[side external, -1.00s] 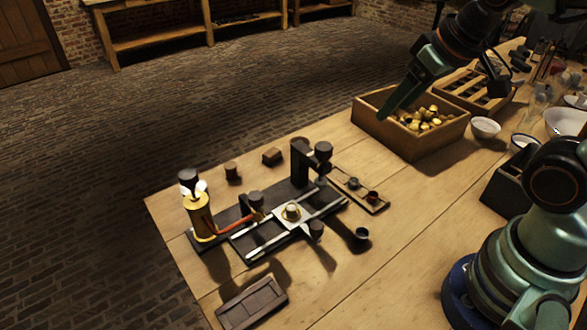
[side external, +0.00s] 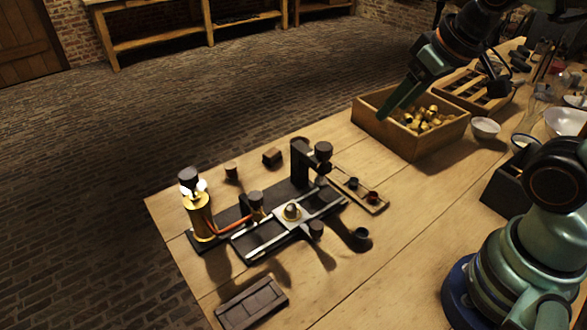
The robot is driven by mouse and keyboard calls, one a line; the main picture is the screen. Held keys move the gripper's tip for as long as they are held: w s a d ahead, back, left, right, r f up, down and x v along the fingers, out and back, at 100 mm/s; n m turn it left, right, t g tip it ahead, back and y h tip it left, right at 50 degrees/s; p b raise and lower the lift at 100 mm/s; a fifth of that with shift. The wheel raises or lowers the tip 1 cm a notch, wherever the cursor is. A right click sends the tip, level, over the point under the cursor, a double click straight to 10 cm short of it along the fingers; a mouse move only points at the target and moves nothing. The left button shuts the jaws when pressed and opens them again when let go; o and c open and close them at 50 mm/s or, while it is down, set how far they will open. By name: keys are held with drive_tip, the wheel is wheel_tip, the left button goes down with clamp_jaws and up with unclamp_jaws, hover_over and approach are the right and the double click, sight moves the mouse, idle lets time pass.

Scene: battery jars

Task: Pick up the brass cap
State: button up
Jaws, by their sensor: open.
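Several small brass caps (side external: 428,119) lie heaped in an open wooden box (side external: 408,145) at the right of the side external view. Which one is the task's cap I cannot tell. My gripper (side external: 386,114) points down over the left part of this box, left of the heap. It is open, and no cap shows between its fingers. Its fingertips are near the box's rim in the picture; their height above the box floor is hard to tell.
A dark apparatus (side external: 285,205) with a brass cylinder (side external: 200,217) stands on the table's left part. A slotted wooden tray (side external: 470,92) lies behind the box. White bowls (side external: 485,128) stand to the right.

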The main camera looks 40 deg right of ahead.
drive_tip(key=shift+o, duration=0.2)
drive_tip(key=n+g, duration=0.6)
drive_tip(key=n, duration=1.5)
hover_over(291, 211)
wheel_tip(291, 211, down, 10)
drive_tip(key=f, duration=1.1)
drive_tip(key=shift+s+a+f, duration=0.15)
drive_tip(key=shift+s+f, duration=0.05)
drive_tip(key=shift+f, duration=0.2)
clamp_jaws()
